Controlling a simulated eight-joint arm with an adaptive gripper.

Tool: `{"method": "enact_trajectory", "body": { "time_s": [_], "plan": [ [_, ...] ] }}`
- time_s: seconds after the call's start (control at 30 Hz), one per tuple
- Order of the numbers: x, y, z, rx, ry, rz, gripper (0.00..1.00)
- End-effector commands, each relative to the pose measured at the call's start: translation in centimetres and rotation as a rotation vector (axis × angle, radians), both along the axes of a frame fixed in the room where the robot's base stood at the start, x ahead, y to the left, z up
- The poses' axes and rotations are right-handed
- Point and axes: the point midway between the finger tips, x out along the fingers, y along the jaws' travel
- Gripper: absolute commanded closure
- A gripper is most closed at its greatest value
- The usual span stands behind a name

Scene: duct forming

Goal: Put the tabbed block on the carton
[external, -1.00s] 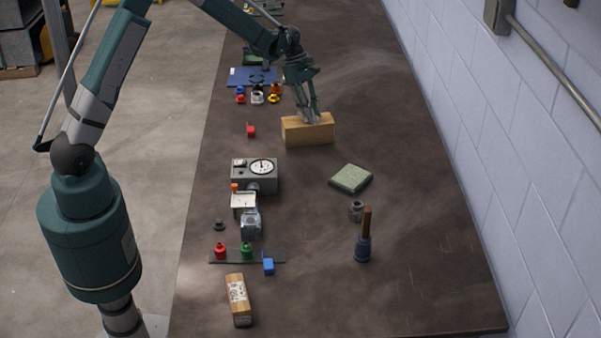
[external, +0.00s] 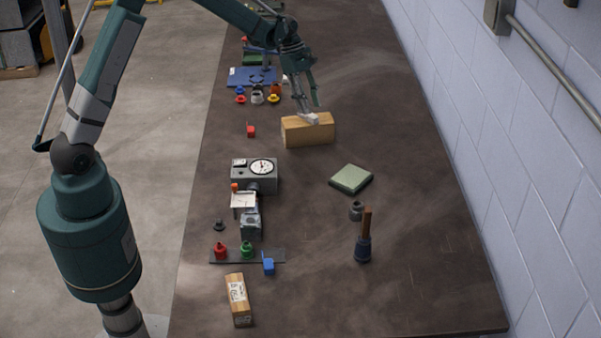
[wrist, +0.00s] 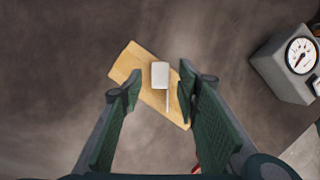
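The carton (external: 292,134), a tan box, stands on the dark bench; it also shows in the wrist view (wrist: 127,67). A small pale block (external: 310,119) with a thin strip sticking out, which looks like the tabbed block, lies on the carton's top; the wrist view shows the block (wrist: 160,74) there too. My gripper (external: 309,102) is just above the carton. In the wrist view my gripper (wrist: 161,84) is open, its fingers apart with a gap on either side of the block. The block's underside is hidden.
A gauge box (external: 254,178) and small parts stand on the left of the bench. A green pad (external: 351,179) and a wooden-handled tool (external: 365,235) are nearer on the right. A printed wooden block (external: 238,300) lies at the front. Bench right of the carton is clear.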

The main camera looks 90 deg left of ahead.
Motion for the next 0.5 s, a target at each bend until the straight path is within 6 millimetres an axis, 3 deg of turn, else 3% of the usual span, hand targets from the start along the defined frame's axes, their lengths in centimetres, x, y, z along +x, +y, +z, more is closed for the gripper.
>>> {"method": "enact_trajectory", "body": {
  "time_s": [0.3, 0.5],
  "plan": [
    [-1.4, 1.4, 4.9, -0.001, 0.001, 0.002, 0.67],
    [-2.1, 2.0, 6.9, 0.0, 0.0, 0.001, 0.67]
  ]
}}
